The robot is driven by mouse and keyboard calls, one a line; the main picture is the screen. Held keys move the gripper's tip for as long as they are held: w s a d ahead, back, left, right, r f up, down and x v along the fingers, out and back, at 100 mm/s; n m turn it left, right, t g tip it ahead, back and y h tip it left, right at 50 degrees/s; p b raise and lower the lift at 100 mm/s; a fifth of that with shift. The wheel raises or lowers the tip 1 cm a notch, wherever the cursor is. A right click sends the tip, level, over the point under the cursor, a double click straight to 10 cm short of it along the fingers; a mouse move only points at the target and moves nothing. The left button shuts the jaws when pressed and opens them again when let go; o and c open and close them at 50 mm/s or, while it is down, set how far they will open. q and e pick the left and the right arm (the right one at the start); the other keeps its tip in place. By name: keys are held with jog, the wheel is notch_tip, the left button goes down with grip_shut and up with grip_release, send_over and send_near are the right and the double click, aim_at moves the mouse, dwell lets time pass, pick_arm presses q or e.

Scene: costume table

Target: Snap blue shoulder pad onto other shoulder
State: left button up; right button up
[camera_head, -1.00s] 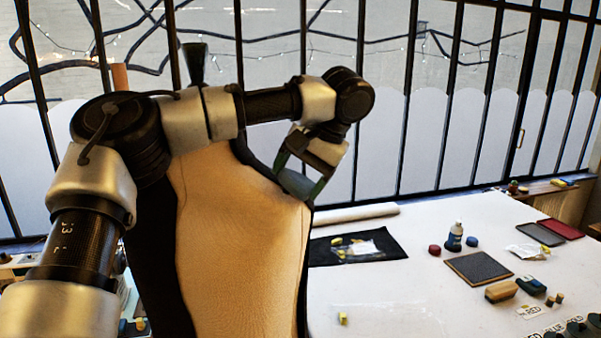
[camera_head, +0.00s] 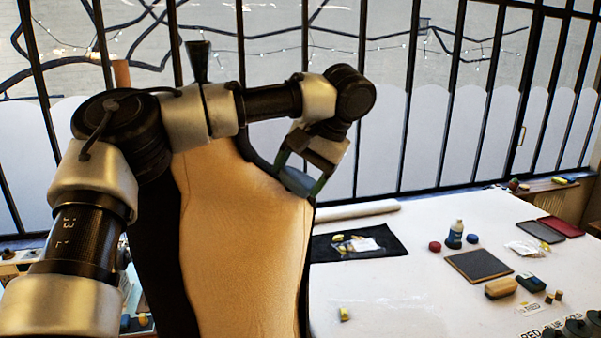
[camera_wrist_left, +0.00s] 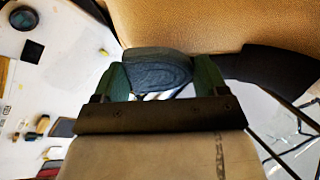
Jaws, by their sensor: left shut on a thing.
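My left gripper (camera_head: 298,179) is shut on the blue shoulder pad (camera_head: 297,181) at the right-hand shoulder of the tan dress form (camera_head: 240,240). In the left wrist view the pad (camera_wrist_left: 156,68) sits between the two green fingers of the gripper (camera_wrist_left: 160,80), against the edge of the tan form (camera_wrist_left: 200,25). I cannot tell whether the pad is fastened. The form's other shoulder is largely hidden behind my left arm. My right gripper is not in view.
A white table (camera_head: 385,290) stands to the right. On it lie a black cloth (camera_head: 325,252) with a clear bag, a dark square pad (camera_head: 479,265), a small bottle (camera_head: 455,235) and brushes. A barred window (camera_head: 420,110) is behind the form.

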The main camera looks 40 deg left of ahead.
pick_arm(q)
jog(key=shift+a+f, duration=0.3)
jog(key=shift+f, duration=0.35)
dwell(0.8)
jog(key=o, duration=0.9)
jog(key=shift+r, duration=0.1)
jog(key=shift+v, duration=4)
